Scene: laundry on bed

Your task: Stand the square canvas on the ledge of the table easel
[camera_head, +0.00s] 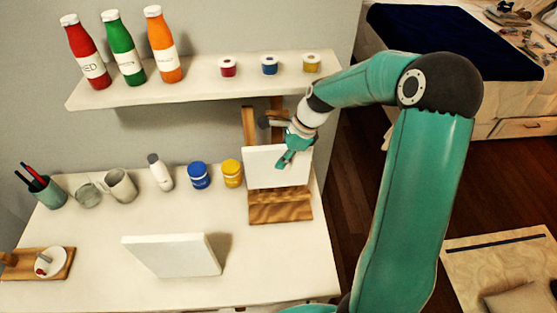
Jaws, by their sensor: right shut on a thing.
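The square white canvas (268,171) is upright in front of the wooden table easel (280,207), at the back right of the white table. Its lower edge is at the easel's ledge; I cannot tell whether it rests there. My right gripper (294,150) is shut on the canvas near its top right edge, hiding part of it and of the easel's upright. My left gripper is not in view.
A yellow jar (232,173) and blue jar (198,175) stand left of the easel. A shelf (195,84) with bottles and small jars hangs above.

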